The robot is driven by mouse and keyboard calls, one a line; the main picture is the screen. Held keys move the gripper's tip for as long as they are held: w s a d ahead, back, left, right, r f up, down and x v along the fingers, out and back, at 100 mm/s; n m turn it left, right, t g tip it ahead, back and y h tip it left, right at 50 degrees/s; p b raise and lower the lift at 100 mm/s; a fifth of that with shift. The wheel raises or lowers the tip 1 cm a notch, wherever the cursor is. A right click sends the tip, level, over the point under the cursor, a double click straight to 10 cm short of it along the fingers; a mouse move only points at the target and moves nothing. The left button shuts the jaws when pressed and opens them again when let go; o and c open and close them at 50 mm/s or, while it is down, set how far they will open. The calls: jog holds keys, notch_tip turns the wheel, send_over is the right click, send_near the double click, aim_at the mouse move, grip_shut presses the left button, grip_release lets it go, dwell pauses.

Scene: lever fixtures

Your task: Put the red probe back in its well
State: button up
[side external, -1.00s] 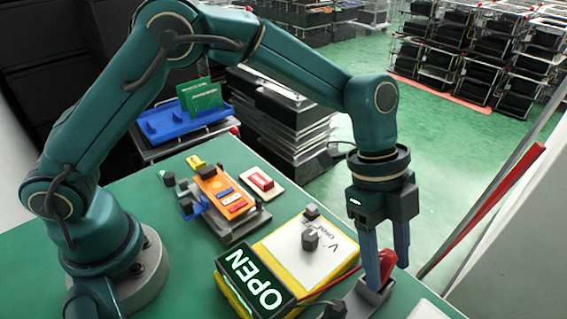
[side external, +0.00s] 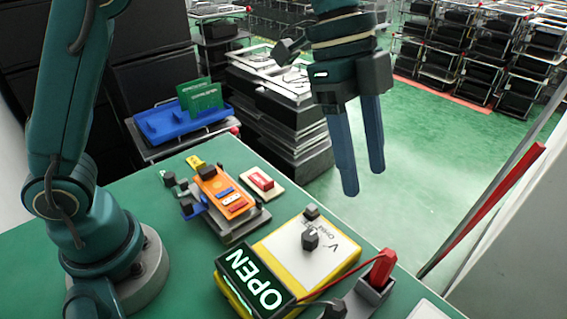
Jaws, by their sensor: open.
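The red probe (side external: 381,268) stands in a small dark grey well (side external: 372,292) at the front right of the green table, leaning slightly. Its lower end is hidden inside the well, and a red lead runs from it to the left. The yellow meter (side external: 315,252) with a white face and dark knobs lies beside it, and its lit display (side external: 254,280) reads OPEN. My gripper (side external: 364,182) is open and empty, pointing down, well above and apart from the probe.
An orange unit (side external: 224,194) on a grey base and a red rocker switch on a cream plate (side external: 262,183) sit behind the meter. A blue tray with a green board (side external: 202,98) stands farther back. The table's left middle is clear.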

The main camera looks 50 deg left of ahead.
jog(key=s+a+f+n+t+y, duration=0.3)
jog(key=s+a+n, duration=0.9)
jog(key=a+n, duration=0.4)
jog(key=shift+s+a+n+t+y, duration=0.35)
jog(key=shift+n+t+y, duration=0.3)
jog(key=shift+t, duration=0.55)
